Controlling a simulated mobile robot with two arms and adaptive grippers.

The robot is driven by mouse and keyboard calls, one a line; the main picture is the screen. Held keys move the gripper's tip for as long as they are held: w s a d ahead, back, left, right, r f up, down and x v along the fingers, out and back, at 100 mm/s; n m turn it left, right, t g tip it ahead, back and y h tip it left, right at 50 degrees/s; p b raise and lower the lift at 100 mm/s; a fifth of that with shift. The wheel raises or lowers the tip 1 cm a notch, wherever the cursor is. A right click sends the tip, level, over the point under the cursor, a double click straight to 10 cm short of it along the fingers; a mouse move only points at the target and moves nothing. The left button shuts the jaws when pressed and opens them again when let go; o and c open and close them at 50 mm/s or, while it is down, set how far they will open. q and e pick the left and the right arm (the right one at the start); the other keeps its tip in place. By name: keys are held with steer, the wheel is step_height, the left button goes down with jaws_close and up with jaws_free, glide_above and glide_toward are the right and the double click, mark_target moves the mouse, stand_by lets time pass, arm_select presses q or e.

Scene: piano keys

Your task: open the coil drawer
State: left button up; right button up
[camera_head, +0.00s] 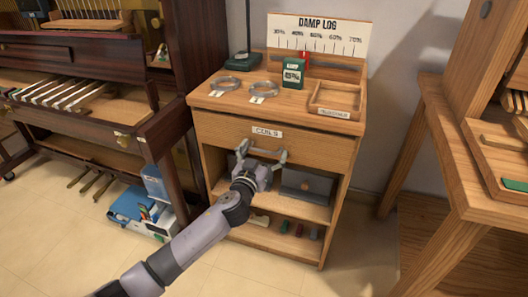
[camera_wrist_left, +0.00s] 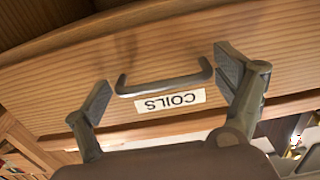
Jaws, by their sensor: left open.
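The coil drawer (camera_head: 310,146) is the wooden front under the cabinet top, marked with a white "COILS" label (camera_head: 267,132). It looks shut, flush with the cabinet. In the left wrist view, its dark bar handle (camera_wrist_left: 165,84) runs beside the upside-down label (camera_wrist_left: 170,100). My left gripper (camera_head: 262,150) is in front of the drawer, its fingers spread. In the wrist view the left gripper (camera_wrist_left: 160,85) is open, one finger beyond each end of the handle, with nothing held. Whether a finger touches the drawer front cannot be told. My right gripper is not in view.
The cabinet top holds two coils of wire (camera_head: 225,84), a green box (camera_head: 293,73), a small tray (camera_head: 337,98) and a "DAMP LOG" board (camera_head: 318,36). An open shelf (camera_head: 290,207) lies below the drawer. An opened piano (camera_head: 90,110) stands left; a wooden bench (camera_head: 475,180) stands right.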

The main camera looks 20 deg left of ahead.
arm_select(q)
steer(key=shift+c, duration=0.4)
steer(key=shift+s, duration=0.1)
steer(key=c, duration=1.4)
